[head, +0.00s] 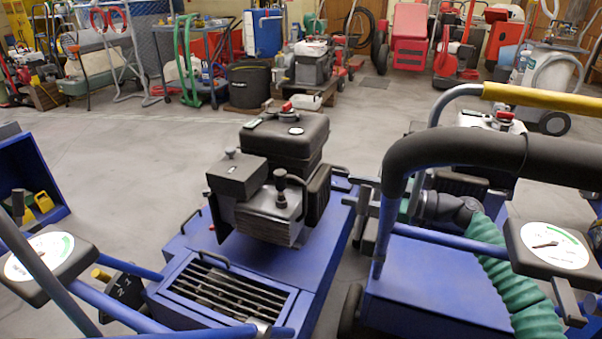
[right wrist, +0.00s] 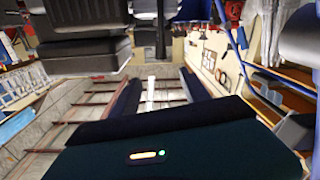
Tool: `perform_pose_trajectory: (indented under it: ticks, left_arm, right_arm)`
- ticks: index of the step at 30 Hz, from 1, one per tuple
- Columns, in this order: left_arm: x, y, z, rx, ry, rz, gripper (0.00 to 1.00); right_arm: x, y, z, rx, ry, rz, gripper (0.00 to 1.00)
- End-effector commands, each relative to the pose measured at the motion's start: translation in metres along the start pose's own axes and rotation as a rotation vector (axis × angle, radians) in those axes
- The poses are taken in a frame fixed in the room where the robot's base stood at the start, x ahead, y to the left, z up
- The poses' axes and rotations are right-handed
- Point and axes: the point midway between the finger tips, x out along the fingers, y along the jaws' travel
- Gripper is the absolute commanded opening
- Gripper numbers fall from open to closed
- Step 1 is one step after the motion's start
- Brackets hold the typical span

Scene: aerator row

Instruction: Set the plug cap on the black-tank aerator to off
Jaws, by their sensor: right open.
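The black-tank aerator (head: 255,250) stands in the middle of the head view, with a blue deck and a black fuel tank (head: 285,138) with a red cap. A small black plug cap (head: 280,178) stands upright on the front of its grey engine. I cannot tell whether it is seated on the plug. My right gripper (head: 347,191) is open and empty, to the right of the engine and apart from the cap. My left gripper is not in view.
A second blue aerator (head: 430,285) with a white tank stands close on the right, behind a black padded handle (head: 455,150) and a green ribbed hose (head: 500,265). Open floor lies behind the machines.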

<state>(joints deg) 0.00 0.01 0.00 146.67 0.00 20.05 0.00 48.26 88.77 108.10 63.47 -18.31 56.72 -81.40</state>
Motion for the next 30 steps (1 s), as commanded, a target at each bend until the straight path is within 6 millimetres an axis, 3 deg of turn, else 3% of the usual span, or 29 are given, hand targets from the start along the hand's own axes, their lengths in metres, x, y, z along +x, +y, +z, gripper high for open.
perform_pose_trajectory:
  ticks: [5,18,24,30]
  left_arm:
    - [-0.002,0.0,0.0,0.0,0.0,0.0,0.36]
    - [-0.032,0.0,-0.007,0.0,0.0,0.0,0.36]
    - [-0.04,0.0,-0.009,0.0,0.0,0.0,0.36]
    - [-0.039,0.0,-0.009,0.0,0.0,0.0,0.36]
  right_arm:
    - [0.03,-0.002,-0.001,0.004,-0.004,-0.006,0.54]
    - [0.14,-0.001,-0.004,0.006,-0.001,-0.003,0.54]
    - [0.164,0.0,-0.001,0.006,-0.001,0.0,0.54]
    - [0.167,0.0,0.001,0.004,-0.002,0.001,0.54]
